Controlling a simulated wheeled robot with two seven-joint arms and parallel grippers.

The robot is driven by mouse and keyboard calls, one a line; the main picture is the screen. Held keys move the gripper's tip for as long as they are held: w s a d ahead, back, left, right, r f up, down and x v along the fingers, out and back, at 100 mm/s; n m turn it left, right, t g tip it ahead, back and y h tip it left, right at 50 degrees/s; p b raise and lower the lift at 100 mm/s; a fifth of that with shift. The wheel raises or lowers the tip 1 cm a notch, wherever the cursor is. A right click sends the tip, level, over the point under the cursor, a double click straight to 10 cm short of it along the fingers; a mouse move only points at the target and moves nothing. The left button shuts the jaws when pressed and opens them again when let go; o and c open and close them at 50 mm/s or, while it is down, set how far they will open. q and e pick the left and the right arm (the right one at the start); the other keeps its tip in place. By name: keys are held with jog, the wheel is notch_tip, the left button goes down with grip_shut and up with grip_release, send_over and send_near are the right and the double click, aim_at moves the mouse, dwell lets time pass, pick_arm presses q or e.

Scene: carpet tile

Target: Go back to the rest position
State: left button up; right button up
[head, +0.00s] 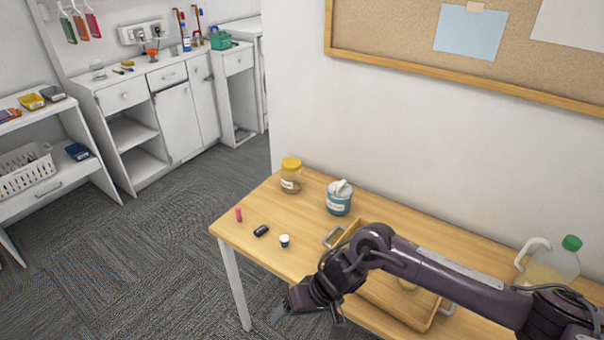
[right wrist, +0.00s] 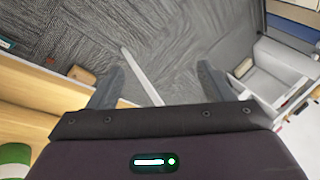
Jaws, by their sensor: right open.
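My right arm comes in from the lower right in the head view and reaches over the table (head: 255,232). My right gripper (head: 308,318) is at the table's front edge, near the bottom of the picture. In the right wrist view its two fingers (right wrist: 158,88) stand wide apart with nothing between them. Carpet and a pale table leg (right wrist: 142,75) show beyond the fingers. My left gripper is in neither view.
The table bears a wooden tray (head: 430,318) partly hidden under my arm, a yellow-lidded jar (head: 291,180), a teal tub (head: 339,200), a jug (head: 552,262), a pink item (head: 239,214), a black item (head: 261,230) and a small white-and-dark item (head: 284,241). Carpet (head: 150,260) left of it is clear.

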jog(key=w+f+m+t+y+b, duration=0.1)
jog(key=w+f+t+y+b, duration=0.25)
jog(key=f, duration=1.35)
jog(key=s+d+f+m+t+h, duration=0.1)
jog(key=s+d+f+t+h, duration=0.15)
jog(key=d+f, duration=0.6)
jog(key=s+d+f+g+h, duration=0.1)
jog(key=s+d+f+h, duration=0.1)
jog(key=s+d+f, duration=0.5)
jog(key=s+d+f+g+h, duration=0.2)
jog(key=s+f, duration=0.7)
jog(key=s, duration=0.1)
jog(key=s+d+f+g+h, duration=0.1)
jog(key=s+d+f, duration=0.1)
jog(key=s, duration=0.7)
jog(key=s+d+f+g+h+b, duration=0.1)
jog(key=s+d+f, duration=0.2)
jog(key=s, duration=0.6)
jog(key=shift+s+d+f+n+h, duration=0.3)
jog(key=shift+s+d+f, duration=0.05)
jog(key=shift+d, duration=0.5)
